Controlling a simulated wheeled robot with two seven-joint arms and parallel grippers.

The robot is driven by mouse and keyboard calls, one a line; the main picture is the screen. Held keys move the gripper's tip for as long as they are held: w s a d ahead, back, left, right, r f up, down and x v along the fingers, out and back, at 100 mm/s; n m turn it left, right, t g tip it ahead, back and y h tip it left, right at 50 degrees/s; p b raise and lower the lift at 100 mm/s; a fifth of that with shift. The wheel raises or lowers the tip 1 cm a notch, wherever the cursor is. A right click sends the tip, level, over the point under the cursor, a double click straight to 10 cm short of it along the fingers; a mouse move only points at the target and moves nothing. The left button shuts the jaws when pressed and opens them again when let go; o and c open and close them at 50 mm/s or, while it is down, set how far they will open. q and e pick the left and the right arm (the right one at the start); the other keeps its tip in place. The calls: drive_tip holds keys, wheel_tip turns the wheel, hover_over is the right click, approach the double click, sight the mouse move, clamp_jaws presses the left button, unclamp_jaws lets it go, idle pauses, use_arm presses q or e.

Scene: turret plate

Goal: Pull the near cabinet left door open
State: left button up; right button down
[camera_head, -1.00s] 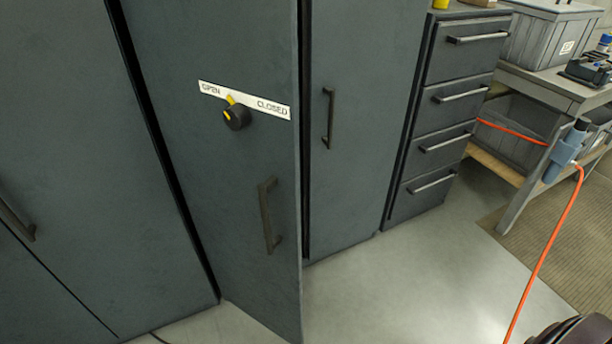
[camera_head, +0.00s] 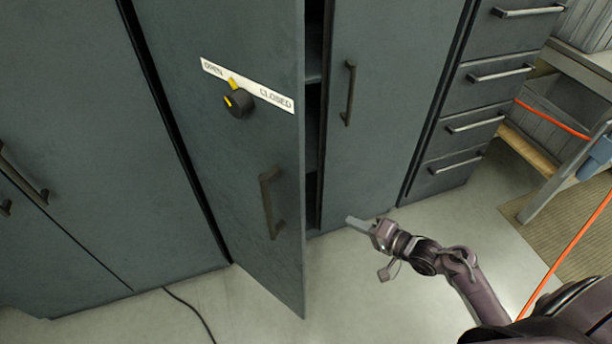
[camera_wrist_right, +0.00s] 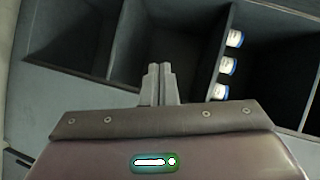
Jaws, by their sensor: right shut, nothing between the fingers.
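The near cabinet's left door (camera_head: 225,150) stands partly open in the head view, its free edge swung toward me. It carries a dark bar handle (camera_head: 271,203), a knob (camera_head: 238,103) and an OPEN/CLOSED label (camera_head: 272,97). A dark gap with shelves (camera_head: 312,130) shows behind its edge. My right gripper (camera_head: 350,221) is shut and empty, to the right of the door's free edge and apart from the handle. In the right wrist view the shut fingers (camera_wrist_right: 158,78) point toward open shelf compartments. My left gripper is out of view.
The cabinet's right door (camera_head: 385,120) is closed, with its own handle (camera_head: 348,93). A drawer unit (camera_head: 478,100) stands right of it. Several white containers (camera_wrist_right: 227,66) sit in a compartment. A black cable (camera_head: 190,308) lies on the floor. The floor in front is otherwise clear.

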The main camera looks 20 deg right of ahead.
sight(304, 186)
wheel_tip(304, 186, up, 17)
drive_tip(key=s+a+y, duration=0.1)
drive_tip(key=a+y, duration=0.2)
drive_tip(key=y, duration=0.2)
drive_tip(key=w+a+p, duration=0.1)
drive_tip(key=a, duration=0.2)
drive_tip(key=w+a+p, duration=0.1)
drive_tip(key=w+a, duration=0.1)
drive_tip(key=a, duration=0.1)
drive_tip(key=w+a+p, duration=0.1)
drive_tip(key=a, duration=0.3)
drive_tip(key=shift+w+f+p, duration=0.15)
drive_tip(key=shift+w+p, duration=0.15)
drive_tip(key=shift+p, duration=0.1)
drive_tip(key=shift+w+f, duration=0.1)
